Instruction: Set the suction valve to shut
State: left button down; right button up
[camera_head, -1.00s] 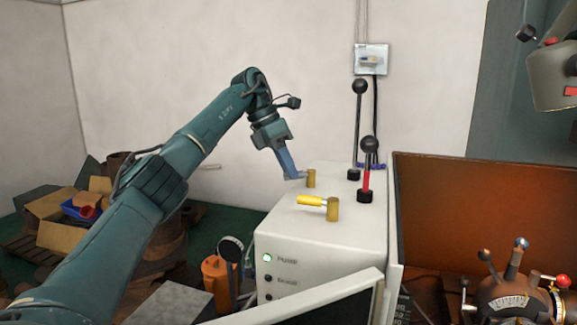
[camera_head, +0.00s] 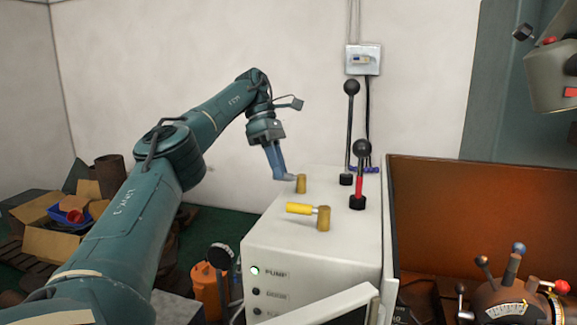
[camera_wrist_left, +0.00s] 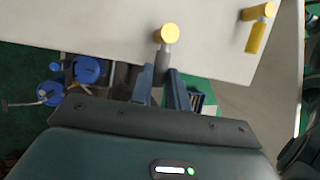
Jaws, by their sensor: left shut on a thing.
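Two brass valves stand on top of the white cabinet (camera_head: 345,237). The near valve (camera_head: 323,218) has a yellow lever (camera_head: 300,208) pointing left; it also shows at the upper right of the left wrist view (camera_wrist_left: 256,37). The far valve (camera_head: 301,184) shows in the left wrist view as a round yellow top (camera_wrist_left: 170,33) with a grey stem (camera_wrist_left: 163,56). My left gripper (camera_head: 284,178) is shut on the far valve's lever, just left of its body. I cannot read which valve is the suction one. My right gripper is out of view.
Two upright levers with black knobs, one plain (camera_head: 350,130) and one with a red shaft (camera_head: 360,175), stand behind the valves. An orange-brown panel (camera_head: 450,215) stands to the right. The cabinet's green lamp (camera_head: 254,271) is lit beside "PUMP".

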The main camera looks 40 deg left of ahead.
pick_arm(q)
jog(key=shift+r, duration=0.1)
dwell(0.4)
jog(key=c, duration=1.3)
grip_release()
jog(key=shift+c, duration=0.2)
jog(key=shift+d, duration=0.1)
